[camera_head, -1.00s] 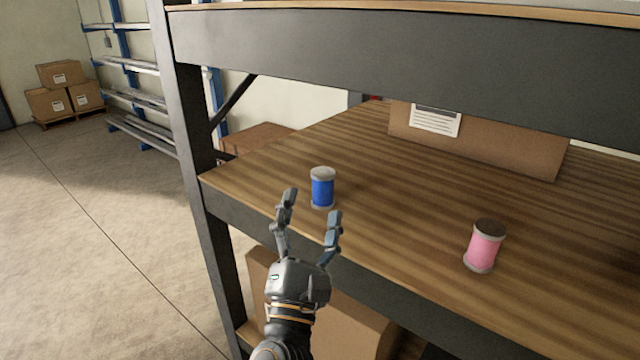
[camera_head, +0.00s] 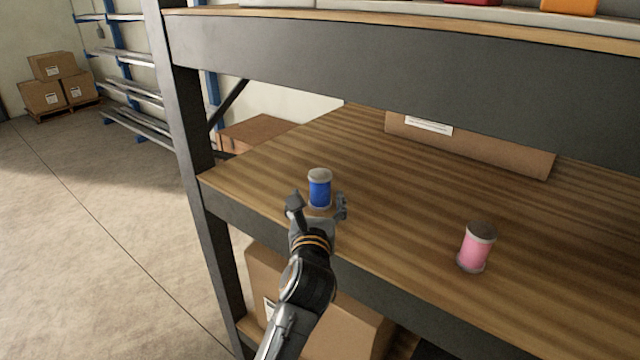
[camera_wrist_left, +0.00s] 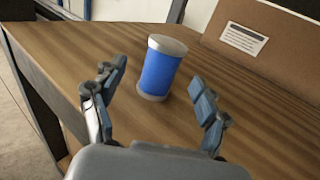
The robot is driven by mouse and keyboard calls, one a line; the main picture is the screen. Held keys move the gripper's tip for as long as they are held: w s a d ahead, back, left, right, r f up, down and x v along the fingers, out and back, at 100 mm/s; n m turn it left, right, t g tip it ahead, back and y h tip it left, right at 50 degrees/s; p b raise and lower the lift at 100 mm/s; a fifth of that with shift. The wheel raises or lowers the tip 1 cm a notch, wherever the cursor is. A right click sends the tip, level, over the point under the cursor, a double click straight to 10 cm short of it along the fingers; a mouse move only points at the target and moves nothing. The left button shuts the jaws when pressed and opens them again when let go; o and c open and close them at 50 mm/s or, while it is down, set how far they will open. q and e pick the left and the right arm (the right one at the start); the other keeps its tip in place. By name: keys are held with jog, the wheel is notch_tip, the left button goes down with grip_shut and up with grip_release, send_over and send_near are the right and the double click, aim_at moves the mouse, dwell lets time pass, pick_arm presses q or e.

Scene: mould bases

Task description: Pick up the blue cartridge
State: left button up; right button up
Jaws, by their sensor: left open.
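The blue cartridge (camera_head: 320,190), a blue cylinder with grey end caps, stands upright near the left end of the wooden shelf (camera_head: 400,220). My left gripper (camera_head: 318,203) is open in front of it, with its fingers to either side of the cartridge's lower part in the head view. In the left wrist view, the cartridge (camera_wrist_left: 160,70) stands just beyond and between the two spread fingertips (camera_wrist_left: 155,85), with a visible gap on each side. My right gripper is in neither view.
A pink cartridge (camera_head: 476,248) with a dark top stands to the right on the shelf. A cardboard box (camera_head: 480,150) with a white label lies at the back. A dark upright post (camera_head: 190,130) and an upper shelf beam (camera_head: 400,65) frame the space.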

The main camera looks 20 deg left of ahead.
aim_at(319, 191)
pick_arm(q)
jog(key=shift+w+r+p, duration=0.15)
jog(key=shift+w+p, duration=0.15)
jog(key=shift+w, duration=0.15)
jog(key=p+x, duration=0.2)
jog(key=x, duration=0.2)
jog(key=shift+w, duration=0.35)
jog(key=shift+s, duration=0.1)
jog(key=c, duration=1.4)
